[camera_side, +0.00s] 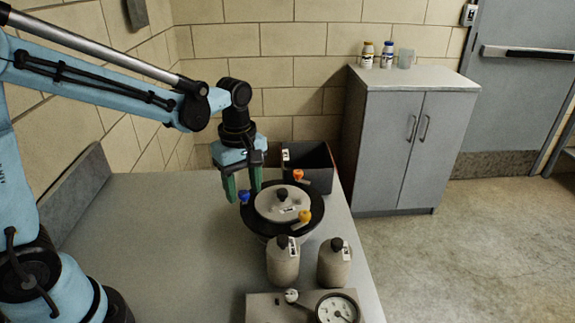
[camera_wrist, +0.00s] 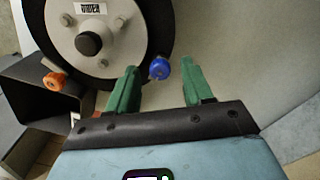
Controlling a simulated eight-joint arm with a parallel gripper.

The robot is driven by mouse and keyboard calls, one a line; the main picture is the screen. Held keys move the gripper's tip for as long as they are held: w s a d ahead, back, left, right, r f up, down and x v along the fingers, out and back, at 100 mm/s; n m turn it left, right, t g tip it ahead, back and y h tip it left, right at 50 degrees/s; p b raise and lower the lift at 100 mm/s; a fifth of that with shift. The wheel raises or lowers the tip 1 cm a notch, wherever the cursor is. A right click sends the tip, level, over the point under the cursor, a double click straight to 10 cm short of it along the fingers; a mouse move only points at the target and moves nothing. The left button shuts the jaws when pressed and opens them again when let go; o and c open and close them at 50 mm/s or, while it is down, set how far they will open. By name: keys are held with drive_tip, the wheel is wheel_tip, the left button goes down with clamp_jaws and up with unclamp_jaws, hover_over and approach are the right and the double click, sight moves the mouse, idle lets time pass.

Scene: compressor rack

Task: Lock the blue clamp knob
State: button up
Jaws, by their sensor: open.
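The blue clamp knob (camera_side: 244,196) sits on the left edge of the round black-rimmed vessel (camera_side: 262,226) in the side view. In the wrist view the blue knob (camera_wrist: 160,69) lies between the two green fingertips, nearer the left one. My gripper (camera_side: 243,190) is open and points down at the vessel's left edge. In the wrist view my gripper (camera_wrist: 160,80) holds nothing. I cannot tell whether a finger touches the knob. An orange knob (camera_side: 298,175) is at the vessel's back and a yellow-orange knob (camera_side: 304,216) at its front right.
A black bin (camera_side: 320,170) stands behind the vessel. Two grey bottles (camera_side: 283,264) (camera_side: 334,264) and a gauge box (camera_side: 337,309) stand in front of it. The table (camera_side: 150,230) is clear to the left. A grey cabinet (camera_side: 400,145) is beyond the table.

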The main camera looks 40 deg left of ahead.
clamp_jaws()
idle(0.3)
drive_tip(key=shift+m, duration=0.4)
drive_tip(key=m, duration=0.3)
drive_tip(key=shift+m, duration=0.4)
drive_tip(key=m, duration=0.4)
drive_tip(key=shift+m, duration=0.3)
drive_tip(key=m, duration=0.4)
drive_tip(key=shift+m, duration=2.4)
